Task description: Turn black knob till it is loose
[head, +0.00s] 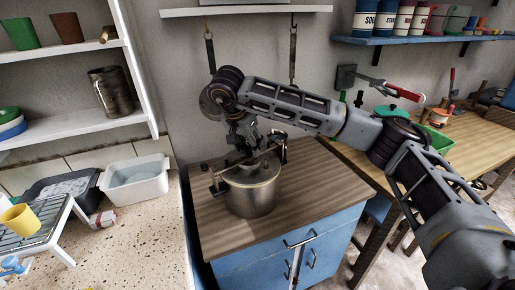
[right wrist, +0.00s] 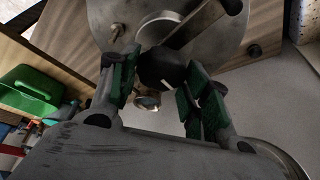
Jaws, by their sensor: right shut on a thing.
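A metal pot (head: 252,193) with a clamped lid stands on the wooden top of a blue cabinet. My right gripper (head: 245,150) points down over the middle of the lid from above. In the right wrist view the black knob (right wrist: 161,69) sits between the green-padded fingers of my right gripper (right wrist: 160,84), which is shut on it. The metal lid (right wrist: 205,22) and a flat bar (right wrist: 199,22) across it show behind the knob. In the head view the gripper hides the knob. My left gripper is in neither view.
A round gauge (head: 278,138) stands up near the lid's right side. The blue cabinet's wooden top (head: 318,190) is clear right of the pot. A white basin (head: 137,180) lies on the left counter. A workbench (head: 460,140) stands on the right.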

